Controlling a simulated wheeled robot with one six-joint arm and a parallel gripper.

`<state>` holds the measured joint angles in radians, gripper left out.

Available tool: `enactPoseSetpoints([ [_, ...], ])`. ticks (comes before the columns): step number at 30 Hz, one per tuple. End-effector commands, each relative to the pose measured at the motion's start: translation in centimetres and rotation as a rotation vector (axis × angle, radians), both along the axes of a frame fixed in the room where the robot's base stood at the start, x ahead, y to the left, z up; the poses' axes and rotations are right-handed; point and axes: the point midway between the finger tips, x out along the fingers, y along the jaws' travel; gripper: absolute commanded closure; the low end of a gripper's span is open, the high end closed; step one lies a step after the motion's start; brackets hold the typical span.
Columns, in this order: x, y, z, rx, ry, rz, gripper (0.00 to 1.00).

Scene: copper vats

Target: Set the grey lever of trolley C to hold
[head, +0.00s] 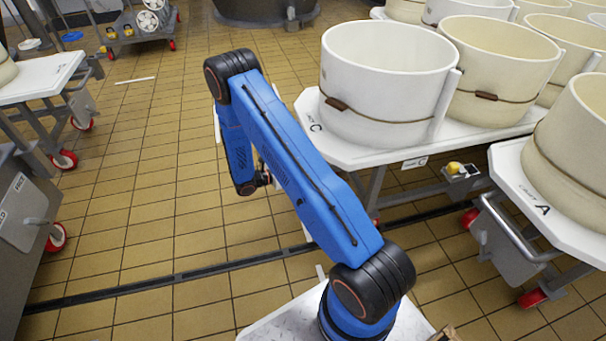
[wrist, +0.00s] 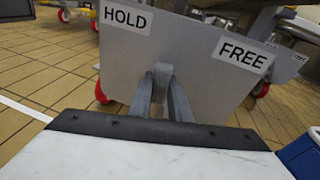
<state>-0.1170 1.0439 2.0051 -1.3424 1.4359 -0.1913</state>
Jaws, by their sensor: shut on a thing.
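In the wrist view a grey plate (wrist: 205,65) carries a HOLD label (wrist: 125,17) at upper left and a FREE label (wrist: 243,53) at right. The grey lever (wrist: 162,72) stands in front of the plate, between the two labels. My gripper (wrist: 164,98) is shut on the lever, with a finger on each side. The lever's pivot is hidden, and I cannot tell which label it is set to. In the head view trolley C (head: 313,128) bears its letter on the white top. My arm hides the lever and my gripper there.
White and cream vats (head: 388,85) stand on trolley C. Trolley A (head: 530,190) is close at the right. A grey trolley (head: 28,215) and a white-topped one (head: 38,78) stand at the left. The tiled floor (head: 130,185) between is open, crossed by a dark drain channel (head: 150,284).

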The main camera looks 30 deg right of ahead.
Motion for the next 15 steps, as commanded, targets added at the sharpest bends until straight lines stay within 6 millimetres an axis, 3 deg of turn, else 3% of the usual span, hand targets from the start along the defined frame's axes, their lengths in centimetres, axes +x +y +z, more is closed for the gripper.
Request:
enactPoseSetpoints([
  [15,3.2,-0.8,-1.0,0.112,0.385,0.0,1.0],
])
